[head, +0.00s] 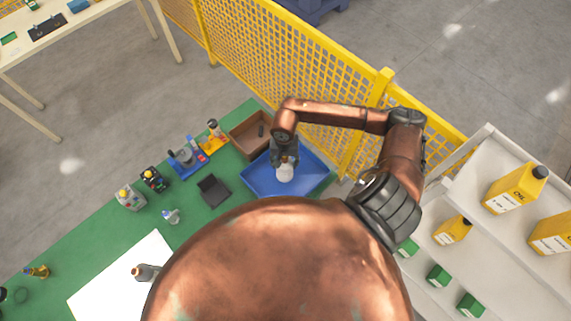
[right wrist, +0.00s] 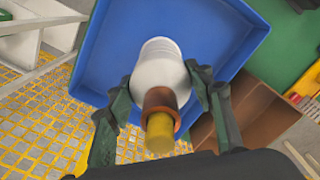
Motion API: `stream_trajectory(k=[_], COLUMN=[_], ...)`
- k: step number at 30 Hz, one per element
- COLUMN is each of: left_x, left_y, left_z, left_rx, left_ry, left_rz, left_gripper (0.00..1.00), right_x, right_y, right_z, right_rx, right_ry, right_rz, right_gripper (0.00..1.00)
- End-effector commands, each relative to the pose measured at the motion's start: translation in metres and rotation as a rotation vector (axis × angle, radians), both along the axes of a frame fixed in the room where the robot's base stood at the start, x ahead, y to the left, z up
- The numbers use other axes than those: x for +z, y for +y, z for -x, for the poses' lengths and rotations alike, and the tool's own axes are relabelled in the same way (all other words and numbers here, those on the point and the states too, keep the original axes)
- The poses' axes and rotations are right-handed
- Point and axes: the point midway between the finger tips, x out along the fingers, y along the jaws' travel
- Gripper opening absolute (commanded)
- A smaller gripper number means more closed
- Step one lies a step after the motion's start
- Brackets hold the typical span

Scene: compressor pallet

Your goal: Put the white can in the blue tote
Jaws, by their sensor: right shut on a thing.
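The white can (head: 285,173) is in my right gripper (head: 284,163), over the blue tote (head: 312,184) in the head view. In the right wrist view the can (right wrist: 160,66) sits between the two fingers of the gripper (right wrist: 160,100), which is shut on it. A brown collar and a yellow end of the can point toward the wrist camera. The tote's floor and walls (right wrist: 90,72) show behind the can. I cannot tell whether the can touches the tote floor. My left gripper is not in view.
A brown box (head: 240,137) stands beside the tote on the green table (head: 150,199). Several small items and a black tray (head: 213,191) lie to the left. A yellow mesh fence (head: 260,50) runs behind. A shelf with yellow oil containers (head: 514,189) is at the right.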

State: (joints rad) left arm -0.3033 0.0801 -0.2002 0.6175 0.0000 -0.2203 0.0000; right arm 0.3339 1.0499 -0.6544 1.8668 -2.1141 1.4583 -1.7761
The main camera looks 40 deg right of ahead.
Motion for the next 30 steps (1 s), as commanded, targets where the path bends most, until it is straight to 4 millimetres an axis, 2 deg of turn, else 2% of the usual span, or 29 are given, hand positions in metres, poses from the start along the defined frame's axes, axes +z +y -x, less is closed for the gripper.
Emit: stream_trajectory(k=[5,12,24,25,30], left_x=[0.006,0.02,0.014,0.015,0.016], left_y=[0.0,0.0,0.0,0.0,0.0], left_z=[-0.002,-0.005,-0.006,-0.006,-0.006], left_rx=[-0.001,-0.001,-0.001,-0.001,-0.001], left_ry=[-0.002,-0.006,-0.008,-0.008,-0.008], left_rz=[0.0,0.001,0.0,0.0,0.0], left_gripper=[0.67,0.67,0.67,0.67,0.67], right_x=[-0.011,-0.037,-0.043,-0.042,-0.041], right_y=[-0.007,-0.006,-0.006,-0.006,-0.006], right_z=[-0.004,-0.005,-0.005,-0.004,-0.004], right_rx=[-0.003,-0.001,0.001,0.001,0.0], right_ry=[0.001,-0.001,-0.002,-0.001,-0.001], right_rz=[-0.001,-0.002,0.001,0.001,0.001], right_gripper=[0.08,0.08,0.08,0.5,0.62])
